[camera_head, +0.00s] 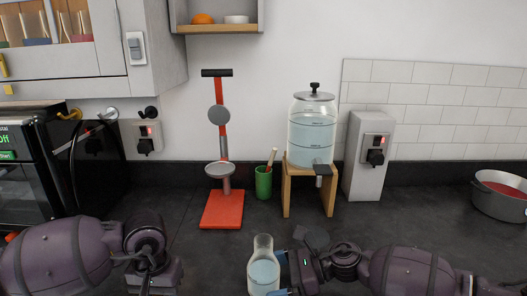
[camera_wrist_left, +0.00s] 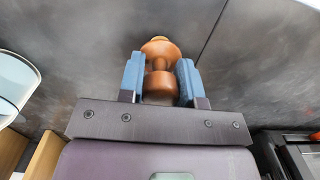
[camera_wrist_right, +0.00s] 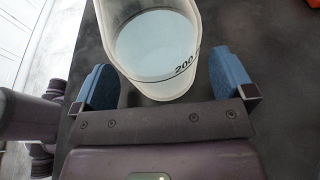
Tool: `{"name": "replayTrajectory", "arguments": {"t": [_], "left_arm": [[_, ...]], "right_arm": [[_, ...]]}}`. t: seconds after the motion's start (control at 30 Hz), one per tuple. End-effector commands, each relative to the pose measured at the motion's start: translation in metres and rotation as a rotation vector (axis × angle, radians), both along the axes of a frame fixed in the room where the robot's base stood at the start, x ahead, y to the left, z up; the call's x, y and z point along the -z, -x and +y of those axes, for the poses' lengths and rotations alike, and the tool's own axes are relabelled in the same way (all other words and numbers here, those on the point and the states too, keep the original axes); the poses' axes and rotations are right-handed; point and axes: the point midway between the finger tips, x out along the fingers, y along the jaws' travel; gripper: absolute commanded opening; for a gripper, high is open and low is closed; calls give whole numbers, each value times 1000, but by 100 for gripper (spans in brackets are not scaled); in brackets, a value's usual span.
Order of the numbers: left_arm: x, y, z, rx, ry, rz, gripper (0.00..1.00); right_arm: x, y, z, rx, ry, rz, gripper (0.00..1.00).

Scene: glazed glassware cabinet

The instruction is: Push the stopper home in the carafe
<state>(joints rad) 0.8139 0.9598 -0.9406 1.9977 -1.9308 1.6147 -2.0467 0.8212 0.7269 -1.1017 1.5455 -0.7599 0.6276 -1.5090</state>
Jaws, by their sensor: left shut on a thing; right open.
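The carafe (camera_head: 263,268) is clear glass with pale blue liquid. It stands upright on the dark counter at the bottom centre of the head view. In the right wrist view the carafe (camera_wrist_right: 152,50) shows a 200 mark and lies between the fingers of my right gripper (camera_wrist_right: 165,80), which is open with a gap at each side. The stopper (camera_wrist_left: 160,52) is brown and rounded with a narrow waist. My left gripper (camera_wrist_left: 158,82) is shut on it. In the head view my left gripper is left of the carafe, and its fingertips and the stopper cannot be made out.
A glass dispenser (camera_head: 312,133) on a wooden stand (camera_head: 288,190) stands behind the carafe. A red stand (camera_head: 222,210) and a green cup (camera_head: 263,183) are left of it. A pot (camera_head: 500,200) is at far right, a black oven (camera_head: 35,165) at left. Counter around the carafe is bare.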

Motion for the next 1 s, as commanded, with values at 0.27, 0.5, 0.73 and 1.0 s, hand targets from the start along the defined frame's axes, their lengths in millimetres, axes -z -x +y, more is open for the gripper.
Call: {"name": "replayTrajectory", "arguments": {"t": [0.27,0.5,0.73,1.0], "left_arm": [[5,0,0,0,0,5,6],[5,0,0,0,0,4,6],[5,0,0,0,0,4,6],[5,0,0,0,0,4,6]], "right_arm": [[5,0,15,0,0,0,100],[5,0,16,0,1,0,100],[5,0,16,0,0,0,77],[5,0,16,0,0,0,65]]}}
